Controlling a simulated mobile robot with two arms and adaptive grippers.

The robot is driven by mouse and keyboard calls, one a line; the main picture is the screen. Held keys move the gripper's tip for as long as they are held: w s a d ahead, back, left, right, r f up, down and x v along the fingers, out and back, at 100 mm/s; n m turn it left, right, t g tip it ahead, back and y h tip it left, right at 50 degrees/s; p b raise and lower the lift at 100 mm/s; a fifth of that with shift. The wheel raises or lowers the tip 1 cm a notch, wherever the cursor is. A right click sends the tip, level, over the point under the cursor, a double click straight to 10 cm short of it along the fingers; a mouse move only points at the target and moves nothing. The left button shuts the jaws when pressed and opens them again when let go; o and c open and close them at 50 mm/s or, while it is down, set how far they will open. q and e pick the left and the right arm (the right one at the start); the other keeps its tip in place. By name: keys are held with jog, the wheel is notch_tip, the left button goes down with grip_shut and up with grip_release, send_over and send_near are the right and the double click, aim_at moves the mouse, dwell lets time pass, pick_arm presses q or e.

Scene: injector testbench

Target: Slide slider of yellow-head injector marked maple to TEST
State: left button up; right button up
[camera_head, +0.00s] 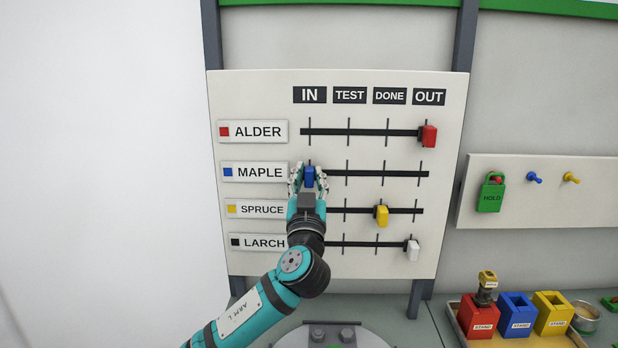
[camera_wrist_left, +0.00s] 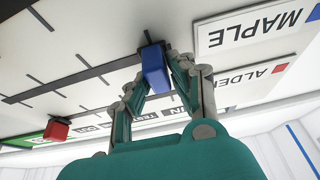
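The MAPLE row (camera_head: 253,173) has a blue square on its label and a blue slider (camera_head: 309,177) at the IN mark, left end of its track. The TEST header (camera_head: 349,95) is one column to the right. My left gripper (camera_head: 309,181) is at the blue slider, one finger on either side. Narrow gaps seem to show between fingers and slider in the head view. The left wrist view also shows the blue slider (camera_wrist_left: 155,70) between the fingertips. A yellow-headed injector (camera_head: 487,280) stands in the red stand. My right gripper is not in view.
The red ALDER slider (camera_head: 429,136) is at OUT, the yellow SPRUCE slider (camera_head: 381,215) at DONE and the white LARCH slider (camera_head: 413,250) at OUT. The MAPLE track (camera_head: 385,174) right of the gripper is clear. A green HOLD tag (camera_head: 491,196) hangs on the right panel.

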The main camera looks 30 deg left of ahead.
pick_arm(q)
grip_shut()
jog(key=shift+w+d+f+b, duration=0.15)
jog(key=shift+d+b, duration=0.1)
jog(key=shift+b, duration=0.05)
jog(key=w+d+b, duration=0.1)
jog(key=d, duration=0.1)
jog(key=w+d+b, duration=0.1)
jog(key=d, duration=0.1)
jog(key=w+d+b, duration=0.2)
jog(key=shift+d, duration=0.35)
jog(key=shift+s+a, duration=0.1)
jog(key=shift+a, duration=0.1)
jog(key=shift+o, duration=2.3)
grip_release()
jog(key=shift+o, duration=0.3)
